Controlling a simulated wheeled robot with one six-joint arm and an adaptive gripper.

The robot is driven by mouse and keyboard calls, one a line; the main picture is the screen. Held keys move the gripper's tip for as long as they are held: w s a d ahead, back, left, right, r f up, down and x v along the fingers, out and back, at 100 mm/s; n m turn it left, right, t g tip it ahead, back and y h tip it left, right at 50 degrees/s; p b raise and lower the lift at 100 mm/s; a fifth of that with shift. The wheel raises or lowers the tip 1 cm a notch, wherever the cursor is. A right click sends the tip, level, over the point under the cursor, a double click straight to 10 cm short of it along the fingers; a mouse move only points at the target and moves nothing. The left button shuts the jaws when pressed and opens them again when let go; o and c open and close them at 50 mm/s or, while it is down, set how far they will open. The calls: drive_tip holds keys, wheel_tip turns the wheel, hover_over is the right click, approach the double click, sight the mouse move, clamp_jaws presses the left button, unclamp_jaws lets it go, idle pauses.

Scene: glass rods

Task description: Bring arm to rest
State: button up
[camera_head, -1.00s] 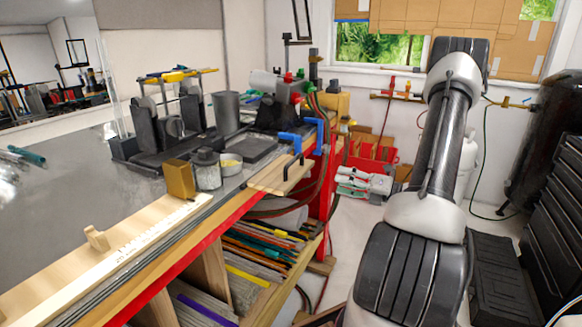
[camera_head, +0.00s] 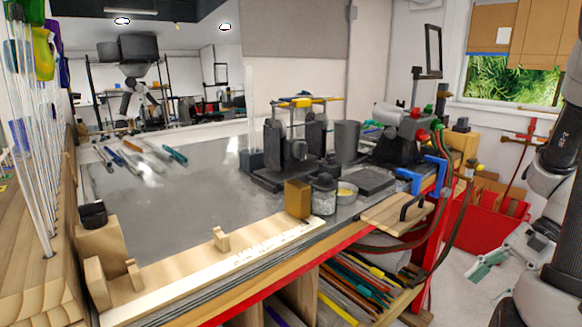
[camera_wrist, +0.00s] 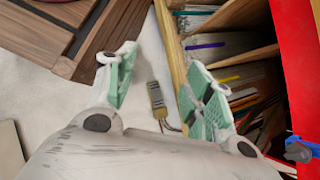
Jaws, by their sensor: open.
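My gripper (camera_wrist: 160,57) is open and empty in the camera_wrist view, its two green-padded fingers spread apart. Pale floor, a shelf edge and a small device with a cable (camera_wrist: 156,97) lie beyond them. In the camera_head view, part of my arm (camera_head: 562,150) stands at the right edge, and my gripper (camera_head: 480,268) shows low beside it, right of the bench. It is clear of the bench top. Clear glass rods (camera_head: 40,150) stand upright at the far left. The wooden fixture (camera_head: 170,272) lies along the bench's front edge with no rod visible on it.
The grey bench top (camera_head: 200,205) carries a black machine (camera_head: 290,150), a glass jar (camera_head: 324,196) and a blue clamp (camera_head: 428,175) near its right end. Shelves (camera_head: 350,290) holding coloured rods sit beneath. A red bin (camera_head: 490,215) stands on the floor behind my gripper.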

drive_tip(key=s+a+r+n+t+h, duration=0.1)
drive_tip(key=a+r+n+t+h, duration=0.1)
drive_tip(key=r+n, duration=0.5)
drive_tip(key=s+a+r+n+t+h, duration=0.1)
drive_tip(key=a+r+n+h, duration=0.3)
drive_tip(key=r+n, duration=0.4)
wheel_tip(320, 180, up, 2)
drive_tip(key=shift+s+a+r+t+h, duration=0.15)
drive_tip(key=shift+r+t+h, duration=0.05)
drive_tip(key=shift+t+h, duration=0.65)
idle(0.4)
